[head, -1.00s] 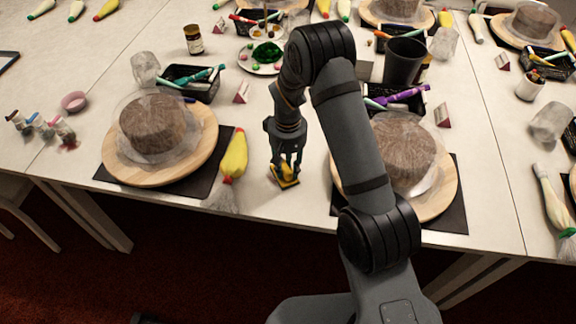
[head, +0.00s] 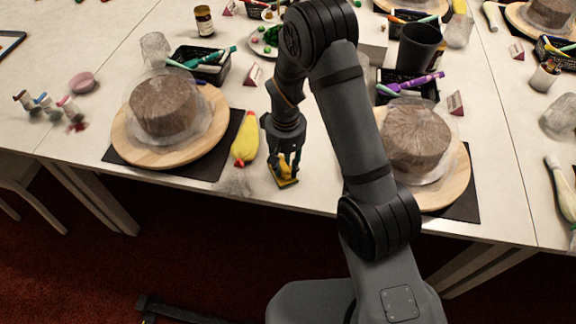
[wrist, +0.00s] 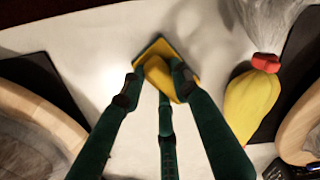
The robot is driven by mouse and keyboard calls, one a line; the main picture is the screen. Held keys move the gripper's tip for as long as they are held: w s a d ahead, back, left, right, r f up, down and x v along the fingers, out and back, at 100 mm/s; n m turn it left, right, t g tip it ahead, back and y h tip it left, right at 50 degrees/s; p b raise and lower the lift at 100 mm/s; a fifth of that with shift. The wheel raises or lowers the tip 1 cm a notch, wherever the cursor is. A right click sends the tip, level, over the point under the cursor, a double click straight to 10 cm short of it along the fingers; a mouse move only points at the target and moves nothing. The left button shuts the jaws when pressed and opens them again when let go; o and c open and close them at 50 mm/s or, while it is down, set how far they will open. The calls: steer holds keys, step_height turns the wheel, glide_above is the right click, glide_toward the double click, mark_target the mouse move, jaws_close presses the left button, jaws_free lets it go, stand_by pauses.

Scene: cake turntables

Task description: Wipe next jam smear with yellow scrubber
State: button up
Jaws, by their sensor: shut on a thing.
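My gripper (head: 285,168) is shut on the yellow scrubber (head: 287,183), at the table's front edge between two cake turntables. The wrist view shows the scrubber (wrist: 182,50) as a yellow pad with a raised grip between my fingers (wrist: 157,82). Whether the pad touches the table is hard to tell. No smear shows around the scrubber in the wrist view.
A yellow piping bag (head: 245,140) lies just left of my gripper. The left turntable (head: 209,145) and right turntable (head: 455,185) each hold a wrapped brown cake.

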steer(key=shift+w+d, duration=0.35)
steer(key=shift+w, duration=0.25)
steer(key=shift+w+d, duration=0.35)
steer(key=shift+w, duration=0.25)
steer(key=shift+w+d+p, duration=0.25)
steer(key=shift+w+p, duration=0.1)
steer(key=shift+w, duration=0.75)
steer(key=shift+w+d+p, duration=0.25)
steer(key=shift+w+p, duration=0.05)
steer(key=shift+w, duration=0.75)
steer(key=shift+s+a+f+b, duration=0.1)
steer(key=shift+s+a+b, duration=0.1)
steer(key=shift+s+b, duration=0.45)
steer(key=shift+s+a+b, duration=0.25)
steer(key=shift+s+b, duration=0.1)
steer(key=shift+s, duration=0.65)
steer(key=shift+s+a+b, duration=0.25)
steer(key=shift+s+b, duration=0.1)
steer(key=shift+s, duration=0.7)
steer(key=shift+s+a+b, duration=0.25)
steer(key=shift+s+b, duration=0.1)
steer(key=shift+s, duration=0.65)
step_height(320, 180, up, 8)
steer(key=p, duration=0.5)
steer(key=shift+p, duration=0.4)
